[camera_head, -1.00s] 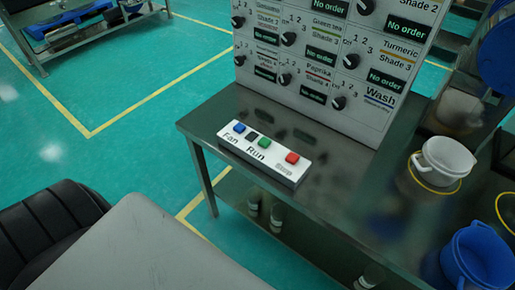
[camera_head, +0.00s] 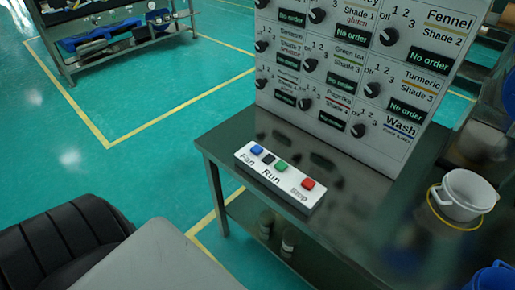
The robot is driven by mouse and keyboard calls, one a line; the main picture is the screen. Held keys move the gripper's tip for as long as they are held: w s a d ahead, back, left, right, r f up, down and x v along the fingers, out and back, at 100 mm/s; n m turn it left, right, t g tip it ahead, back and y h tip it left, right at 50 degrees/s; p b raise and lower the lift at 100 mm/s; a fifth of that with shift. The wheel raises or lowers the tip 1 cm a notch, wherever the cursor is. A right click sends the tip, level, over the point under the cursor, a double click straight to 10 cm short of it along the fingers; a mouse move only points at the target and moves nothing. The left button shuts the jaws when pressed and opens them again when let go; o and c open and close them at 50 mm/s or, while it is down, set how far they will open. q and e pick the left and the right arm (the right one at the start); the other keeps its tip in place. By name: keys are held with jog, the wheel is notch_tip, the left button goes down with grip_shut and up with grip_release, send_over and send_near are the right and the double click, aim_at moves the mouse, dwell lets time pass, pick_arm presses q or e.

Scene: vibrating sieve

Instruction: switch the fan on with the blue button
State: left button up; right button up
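A white button box (camera_head: 278,178) lies on the near left part of a dark metal table. Its blue button (camera_head: 257,150) is at the left end, above the printed word Fan. A black piece (camera_head: 268,158) and a green button (camera_head: 281,167) follow, with Run printed below them. A red button (camera_head: 308,184) is at the right end by the word Stop. I cannot tell from this view whether the blue button is pressed. Neither of my grippers is in view.
A tall white panel (camera_head: 345,62) with several knobs and "No order" displays stands behind the box on the table (camera_head: 335,235). A white pot (camera_head: 466,195) is at the right, with a blue container (camera_head: 493,277) below it. Green floor (camera_head: 150,165) is open at the left.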

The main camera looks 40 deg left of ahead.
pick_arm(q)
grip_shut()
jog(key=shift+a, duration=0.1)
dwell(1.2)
